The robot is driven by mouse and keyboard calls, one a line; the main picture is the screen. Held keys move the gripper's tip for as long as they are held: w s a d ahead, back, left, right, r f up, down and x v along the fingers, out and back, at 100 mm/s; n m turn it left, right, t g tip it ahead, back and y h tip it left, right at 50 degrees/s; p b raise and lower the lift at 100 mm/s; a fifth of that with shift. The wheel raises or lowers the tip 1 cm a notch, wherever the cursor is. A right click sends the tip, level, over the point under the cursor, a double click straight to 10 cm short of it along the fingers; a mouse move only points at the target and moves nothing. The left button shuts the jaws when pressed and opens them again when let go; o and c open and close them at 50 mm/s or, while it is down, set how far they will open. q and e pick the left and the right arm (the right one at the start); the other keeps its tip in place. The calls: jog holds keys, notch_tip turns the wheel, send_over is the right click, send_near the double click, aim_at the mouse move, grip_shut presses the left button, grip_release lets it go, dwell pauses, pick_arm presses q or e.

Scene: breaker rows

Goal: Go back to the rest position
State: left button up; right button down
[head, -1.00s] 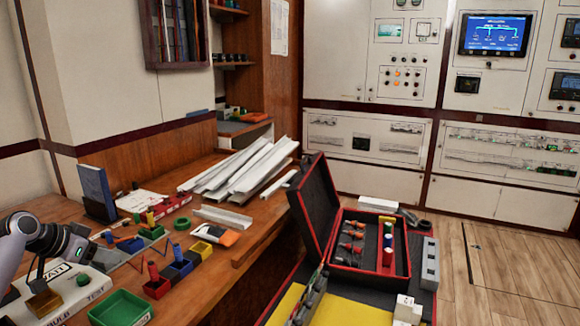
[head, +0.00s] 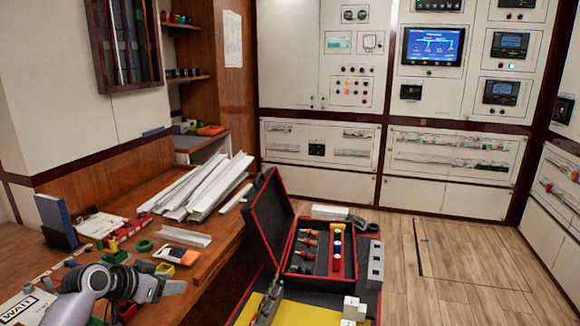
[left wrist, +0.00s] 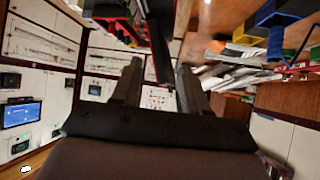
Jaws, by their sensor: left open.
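My left gripper (head: 176,287) is over the wooden workbench at the lower left of the head view, in front of the small coloured bins. In the left wrist view its two fingers (left wrist: 160,85) stand apart with nothing held between them, and the cabinet wall shows beyond. My right gripper is not in view.
The workbench (head: 215,260) holds white trunking strips (head: 205,187), a blue book (head: 56,216) and a WAIT board (head: 18,308). An open red-edged tool case (head: 275,225) stands to its right. Wooden floor (head: 460,270) is clear at the right, before grey-white switchboard cabinets (head: 330,185).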

pick_arm(q)
jog(key=w+a+r+n+t+y, duration=0.3)
jog(key=w+a+r+t+y, duration=0.35)
jog(key=a+r+t, duration=0.35)
jog(key=s+d+f+m+g+h, duration=0.1)
jog(key=s+d+f+g, duration=0.1)
jog(key=s+d+f, duration=0.5)
jog(key=s+d+f+g+h, duration=0.25)
jog(key=s+f, duration=0.55)
jog(key=f, duration=0.4)
jog(key=s+d+f+g, duration=0.1)
jog(key=s+d+f, duration=0.2)
jog(key=s, duration=0.5)
jog(key=s+d+f+g, duration=0.2)
jog(key=s+d+f, duration=0.1)
jog(key=s, duration=0.5)
jog(key=s+d+f+g, duration=0.1)
jog(key=s+d+f, duration=0.1)
jog(key=s, duration=0.6)
jog(key=shift+d+f+n, duration=0.4)
jog(key=shift+f, duration=0.4)
jog(key=shift+s+a, duration=0.1)
